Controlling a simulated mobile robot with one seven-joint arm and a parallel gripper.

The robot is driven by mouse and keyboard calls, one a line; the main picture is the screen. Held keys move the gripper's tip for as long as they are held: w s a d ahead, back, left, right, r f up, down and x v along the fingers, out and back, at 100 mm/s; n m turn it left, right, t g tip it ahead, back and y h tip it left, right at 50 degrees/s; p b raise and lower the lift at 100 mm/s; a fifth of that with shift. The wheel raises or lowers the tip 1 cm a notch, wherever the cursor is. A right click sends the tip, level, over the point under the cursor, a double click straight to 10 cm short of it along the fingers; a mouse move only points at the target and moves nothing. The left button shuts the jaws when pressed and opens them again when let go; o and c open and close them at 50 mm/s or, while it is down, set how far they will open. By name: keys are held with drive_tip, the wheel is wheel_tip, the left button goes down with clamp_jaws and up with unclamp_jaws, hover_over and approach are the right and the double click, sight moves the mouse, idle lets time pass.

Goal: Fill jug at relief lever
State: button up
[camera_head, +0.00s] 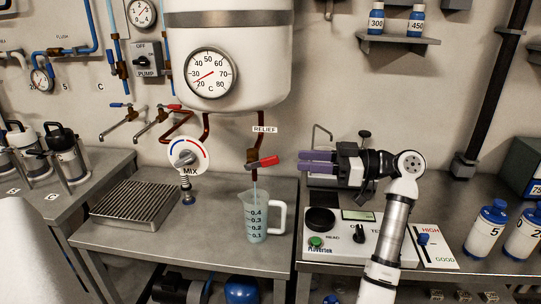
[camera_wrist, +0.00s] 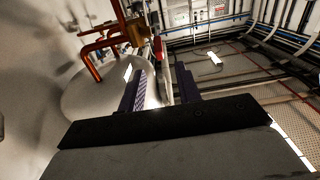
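The clear jug (camera_head: 257,224) stands upright on the metal bench under the relief pipe, its white handle to the right. Its scale reads 0.1 to 0.4. Its lower part looks pale blue-green; the exact liquid level is hard to tell. The relief lever (camera_head: 264,162) is red and points right, tilted slightly up, on the copper pipe below the RELIEF label. A thin pale streak runs from the pipe's end into the jug. My gripper (camera_head: 303,161) is to the right of the lever, pointing left, apart from it. Its purple fingers are spread and empty in the wrist view (camera_wrist: 160,82).
The white tank (camera_head: 235,60) with a dial hangs above. A MIX dial (camera_head: 187,157) and a slatted drain tray (camera_head: 137,203) are left of the jug. A tester box (camera_head: 335,243) sits below my gripper.

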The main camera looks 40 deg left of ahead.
sight(278, 159)
drive_tip(key=p+x, duration=0.1)
drive_tip(key=x, duration=0.8)
clamp_jaws()
